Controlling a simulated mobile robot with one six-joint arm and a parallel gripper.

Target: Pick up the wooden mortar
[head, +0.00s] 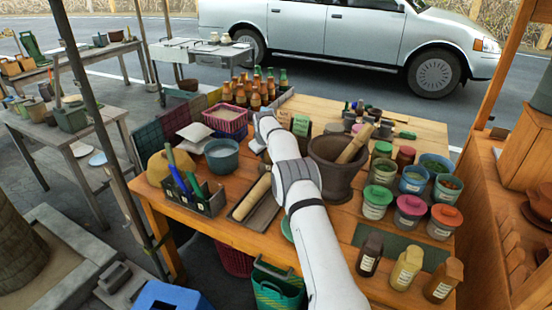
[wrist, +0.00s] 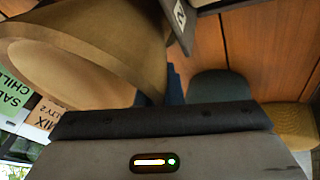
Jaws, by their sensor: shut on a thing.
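The brown wooden mortar (head: 332,185) appears upright at the middle right of the table in the head view, with a light wooden pestle (head: 355,143) leaning out of it. My white arm passes in front of its left side. In the wrist view the mortar (wrist: 110,30) fills the upper left as a large flared bowl, close to my gripper (wrist: 160,118). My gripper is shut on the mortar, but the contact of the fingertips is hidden. I cannot tell whether the mortar's base is clear of the table.
Several lidded spice jars (head: 410,208) stand close on the mortar's right. Small sign cards (head: 292,123) stand behind it. To the left are a rolling pin in a tray (head: 262,212), a teal bowl (head: 222,155) and a pen box (head: 193,200). Bottles (head: 254,92) stand at the back.

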